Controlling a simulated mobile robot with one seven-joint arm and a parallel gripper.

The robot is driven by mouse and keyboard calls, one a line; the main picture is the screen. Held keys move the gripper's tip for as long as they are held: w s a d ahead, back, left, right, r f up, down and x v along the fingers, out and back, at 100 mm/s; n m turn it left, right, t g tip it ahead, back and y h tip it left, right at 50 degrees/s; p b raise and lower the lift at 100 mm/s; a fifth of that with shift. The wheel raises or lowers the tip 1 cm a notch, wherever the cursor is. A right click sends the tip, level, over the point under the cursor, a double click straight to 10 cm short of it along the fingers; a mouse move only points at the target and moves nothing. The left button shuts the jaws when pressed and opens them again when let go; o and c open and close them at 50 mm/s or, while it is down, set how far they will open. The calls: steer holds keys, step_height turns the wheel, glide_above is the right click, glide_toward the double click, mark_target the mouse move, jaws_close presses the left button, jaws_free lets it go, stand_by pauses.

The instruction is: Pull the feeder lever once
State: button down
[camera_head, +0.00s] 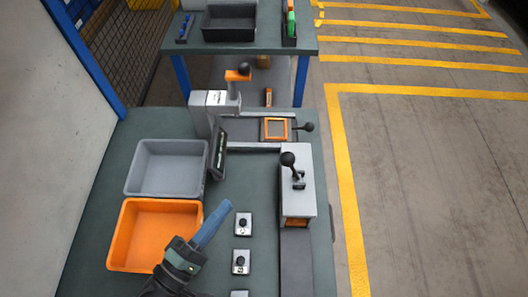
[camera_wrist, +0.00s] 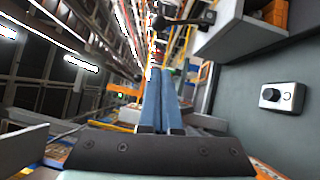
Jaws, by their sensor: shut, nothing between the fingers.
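The likely feeder lever (camera_head: 289,162) is a black ball knob on a short stem. It rises from a slot in the top of a grey box (camera_head: 299,199) on the right of the bench. My gripper (camera_head: 227,205), with blue fingers, is shut and empty to the left of that box, apart from the lever. In the wrist view my gripper (camera_wrist: 160,72) points away, its fingers together. A dark lever with a round knob (camera_wrist: 207,18) shows beyond it at upper right, beside a grey housing (camera_wrist: 232,32).
A grey bin (camera_head: 135,184) and an orange bin (camera_head: 117,250) stand at left. Small button boxes (camera_head: 242,224) line the bench between gripper and lever box.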

steer(key=shift+s+a, duration=0.15)
steer(key=shift+s, duration=0.2)
steer(key=s+d+p+x, duration=0.1)
steer(key=p+x, duration=0.4)
steer(key=x, duration=0.8)
steer(key=shift+s+d+r, duration=0.3)
steer(key=shift+s+d, duration=0.05)
steer(key=shift+d, duration=0.25)
steer(key=shift+r, duration=0.15)
